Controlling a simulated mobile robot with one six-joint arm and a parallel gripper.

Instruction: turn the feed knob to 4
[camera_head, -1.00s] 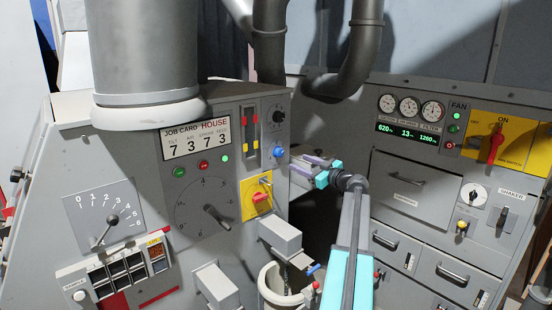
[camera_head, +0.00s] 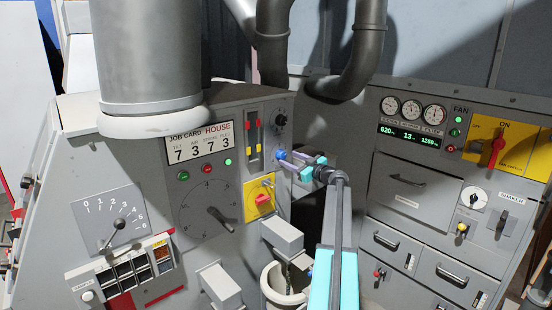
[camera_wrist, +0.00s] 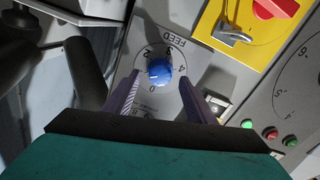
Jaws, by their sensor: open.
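The feed knob is a small blue knob (camera_wrist: 160,72) on a grey plate marked FEED, with 0, 2 and 4 legible around it in the wrist view. A faint pale mark shows on its face; I cannot tell surely which number it points to. In the wrist view the gripper's fingers (camera_wrist: 160,84) stand one on each side of the knob, with gaps showing.
A yellow plate with a red switch (camera_head: 263,199) lies just below the knob, and a black knob (camera_head: 280,119) above it. The job card (camera_head: 200,142) reads 7 3 7 3. A grey box (camera_head: 282,236) juts out below. A dark gap separates this panel from the fan cabinet (camera_head: 420,180).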

